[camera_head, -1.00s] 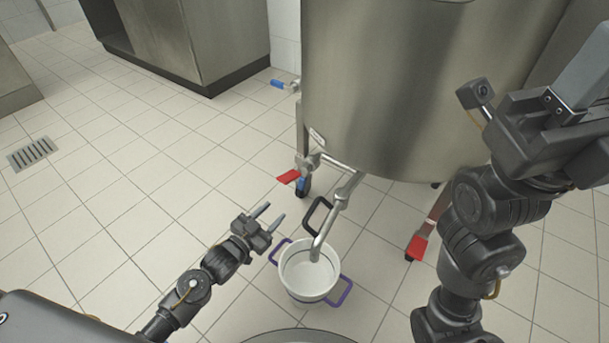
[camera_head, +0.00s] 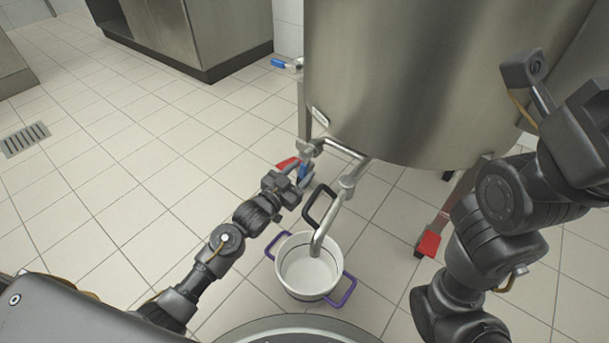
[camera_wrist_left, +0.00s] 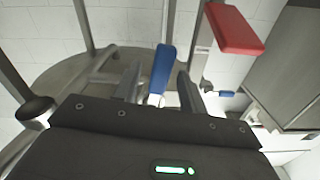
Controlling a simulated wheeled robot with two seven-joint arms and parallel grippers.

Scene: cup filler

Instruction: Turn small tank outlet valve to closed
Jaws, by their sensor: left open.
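The steel tank (camera_head: 400,80) has an outlet pipe low on its front, with a valve whose blue handle (camera_head: 303,171) hangs down beside the pipe. My left gripper (camera_head: 299,178) is open at this handle. In the left wrist view the blue handle (camera_wrist_left: 162,70) stands between the two fingers of my left gripper (camera_wrist_left: 158,85), with a gap visible on each side. I cannot tell whether either finger touches it. My right arm shows at the right of the head view, but its fingers are out of the picture.
A white pot (camera_head: 308,270) with purple handles stands under the spout (camera_head: 325,225). A black handle (camera_head: 318,204) is on the outlet pipe. Red pedals (camera_head: 429,244) sit on the tank's leg casters. Another blue handle (camera_head: 279,63) sticks out behind the tank.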

